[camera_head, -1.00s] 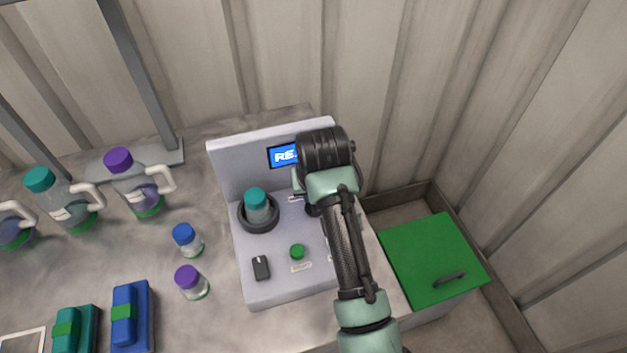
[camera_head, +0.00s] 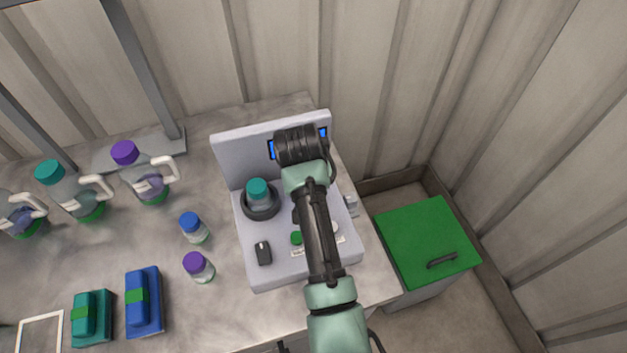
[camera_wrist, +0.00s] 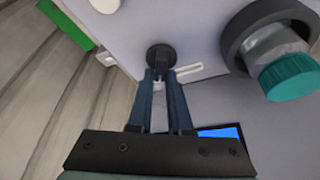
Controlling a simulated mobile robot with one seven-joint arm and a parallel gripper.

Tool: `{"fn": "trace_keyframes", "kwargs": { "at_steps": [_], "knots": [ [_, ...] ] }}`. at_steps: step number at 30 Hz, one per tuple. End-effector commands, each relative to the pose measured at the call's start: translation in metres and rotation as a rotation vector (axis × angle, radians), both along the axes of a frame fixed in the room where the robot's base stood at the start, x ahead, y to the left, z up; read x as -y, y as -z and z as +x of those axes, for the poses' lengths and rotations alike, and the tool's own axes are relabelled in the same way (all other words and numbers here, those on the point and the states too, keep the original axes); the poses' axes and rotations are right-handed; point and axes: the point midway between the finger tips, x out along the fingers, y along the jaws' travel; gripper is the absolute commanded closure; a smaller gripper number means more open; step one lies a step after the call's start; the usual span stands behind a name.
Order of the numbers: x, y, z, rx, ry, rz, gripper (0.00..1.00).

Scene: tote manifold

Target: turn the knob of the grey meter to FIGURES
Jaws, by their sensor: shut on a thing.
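The grey meter (camera_head: 275,272) stands on the bench, its screen mostly hidden behind my arm in the head view. Its dark round knob (camera_wrist: 160,57) shows in the wrist view between my fingertips. My gripper (camera_wrist: 161,72) is shut on the knob; the fingers point at the meter's face. A small pale label strip lies beside the knob; its writing cannot be read. In the head view the knob and fingertips are hidden by my arm. A teal-capped vial (camera_head: 258,192) sits in the meter's dark ring holder, also seen in the wrist view (camera_wrist: 288,75).
A green button (camera_head: 296,238) and a black switch (camera_head: 263,252) are on the meter's front. Blue-capped (camera_head: 193,228) and purple-capped (camera_head: 199,267) vials, jugs and blue and teal cases stand to the left. A green-lidded bin (camera_head: 428,243) stands at the right.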

Motion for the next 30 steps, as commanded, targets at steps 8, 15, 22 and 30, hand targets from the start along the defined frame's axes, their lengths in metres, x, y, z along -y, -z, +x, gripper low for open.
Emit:
{"fn": "trace_keyframes", "kwargs": {
  "at_steps": [8, 15, 22, 30],
  "knots": [
    [0.001, -0.001, 0.001, 0.003, 0.001, 0.000, 0.61],
    [0.000, -0.001, 0.000, 0.002, 0.000, 0.000, 0.53],
    [-0.001, -0.009, -0.002, 0.004, -0.001, 0.001, 0.53],
    [-0.006, -0.055, -0.021, 0.007, -0.001, 0.001, 0.53]
  ]
}}
